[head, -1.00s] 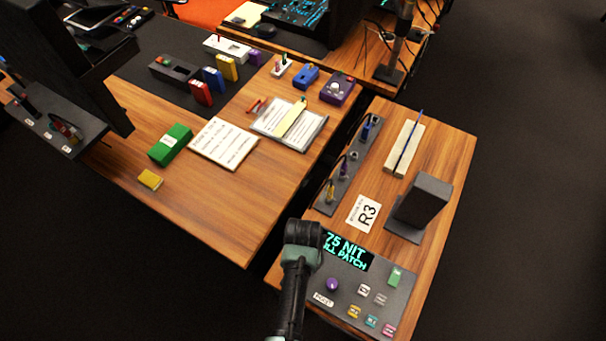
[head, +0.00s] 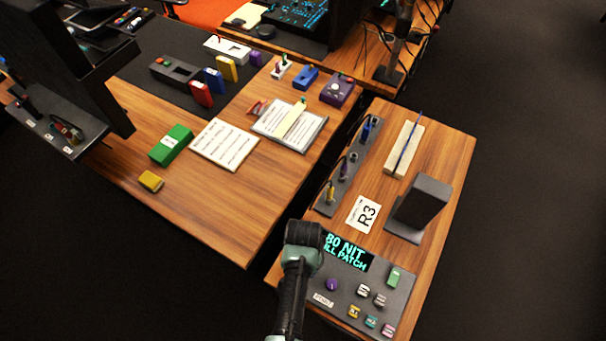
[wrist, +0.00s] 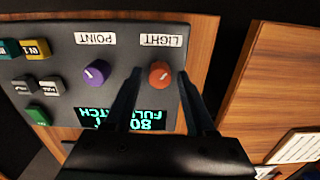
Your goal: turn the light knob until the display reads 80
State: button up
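The orange-red light knob (wrist: 160,74) is under the LIGHT label (wrist: 161,40) on the dark panel (wrist: 60,66), seen upside down in the wrist view. My gripper (wrist: 160,76) is around the knob, one finger on each side. Narrow gaps show between the fingers and the knob, so it looks open. The display (head: 347,251) reads 80 NIT with a FULL PATCH line in the head view, its left edge partly covered by my arm. It also shows in the wrist view (wrist: 140,117), partly behind my gripper. My arm hides the light knob in the head view.
A purple knob (wrist: 96,73) labelled POINT sits beside the light knob. Several coloured buttons, including a green one (head: 395,278), are on the panel.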

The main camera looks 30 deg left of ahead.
jog(key=shift+o, duration=0.2)
notch_tip(320, 180, up, 13)
dwell(0.6)
jog(key=shift+w, duration=0.1)
dwell(0.4)
jog(key=w+r+t+y, duration=0.2)
jog(key=w+r+t, duration=0.6)
jog(key=w+r, duration=0.9)
jog(key=w+d+r+t, duration=0.2)
jog(key=r+t, duration=0.1)
jog(key=r, duration=0.6)
jog(key=w+d+r+t, duration=0.15)
jog(key=r+t, duration=0.25)
jog(key=r, duration=0.6)
jog(key=s+d+r+t, duration=0.2)
jog(key=r+t, duration=0.1)
jog(key=r, duration=0.6)
jog(key=s+d+r+t, duration=0.1)
jog(key=d+r+t, duration=0.15)
jog(key=r, duration=0.65)
jog(key=s+d+r+n+t+h, duration=0.1)
jog(key=s+d+r+t+h, duration=0.1)
jog(key=s+r+t, duration=0.5)
jog(key=s+d+r, duration=0.1)
jog(key=s+r, duration=0.4)
jog(key=r, duration=0.3)
jog(key=shift+r, duration=0.2)
